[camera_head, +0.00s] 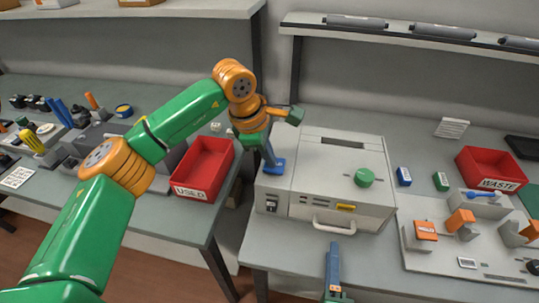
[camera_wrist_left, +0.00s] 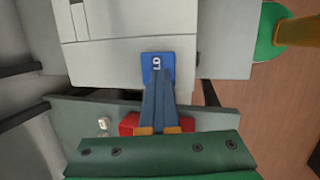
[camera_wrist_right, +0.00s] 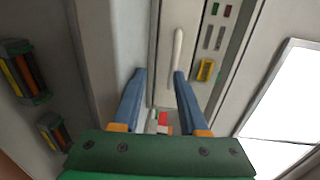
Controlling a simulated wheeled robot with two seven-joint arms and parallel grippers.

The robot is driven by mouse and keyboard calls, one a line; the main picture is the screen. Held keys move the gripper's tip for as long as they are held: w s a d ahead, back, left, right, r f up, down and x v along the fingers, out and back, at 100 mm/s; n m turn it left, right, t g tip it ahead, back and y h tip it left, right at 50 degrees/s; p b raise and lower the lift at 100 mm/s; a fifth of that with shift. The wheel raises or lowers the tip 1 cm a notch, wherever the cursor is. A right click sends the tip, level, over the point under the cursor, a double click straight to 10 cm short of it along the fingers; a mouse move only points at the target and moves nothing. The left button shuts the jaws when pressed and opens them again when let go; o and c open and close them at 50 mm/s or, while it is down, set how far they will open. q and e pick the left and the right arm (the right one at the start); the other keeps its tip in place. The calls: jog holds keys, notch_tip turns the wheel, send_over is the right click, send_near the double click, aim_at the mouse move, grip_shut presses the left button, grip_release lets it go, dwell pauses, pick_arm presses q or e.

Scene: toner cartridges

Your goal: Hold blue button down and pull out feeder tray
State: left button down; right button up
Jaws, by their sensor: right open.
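The grey machine (camera_head: 330,165) stands on the right-hand table with a blue button (camera_head: 276,166) at its top left edge. My left gripper (camera_head: 270,158) points down at this button, its fingers closed together. In the left wrist view the fingertips (camera_wrist_left: 158,85) overlap the lower edge of the blue button (camera_wrist_left: 157,66); how far it is pressed cannot be told. The tray's pale handle (camera_head: 334,229) is on the machine's front. My right gripper (camera_head: 333,246) is open in front of it. In the right wrist view the handle (camera_wrist_right: 178,55) lies beyond the fingertips, nearer the right finger.
A yellow label (camera_head: 346,207) is beside the handle and a green knob (camera_head: 364,177) on top. A red USED bin (camera_head: 203,167) stands left. A red WASTE bin (camera_head: 490,170) and a grey fixture (camera_head: 425,265) stand right. A floor gap separates the tables.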

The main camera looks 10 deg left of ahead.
jog(key=shift+f, duration=0.3)
jog(key=shift+c, duration=0.8)
jog(key=shift+o, duration=0.4)
jog(key=s+r+g, duration=0.1)
jog(key=s+r, duration=0.4)
jog(key=s, duration=0.1)
jog(key=w+f, duration=0.1)
jog(key=w, duration=0.6)
jog(key=w+f, duration=0.1)
jog(key=w, duration=0.3)
jog(key=shift+f, duration=0.3)
grip_shut()
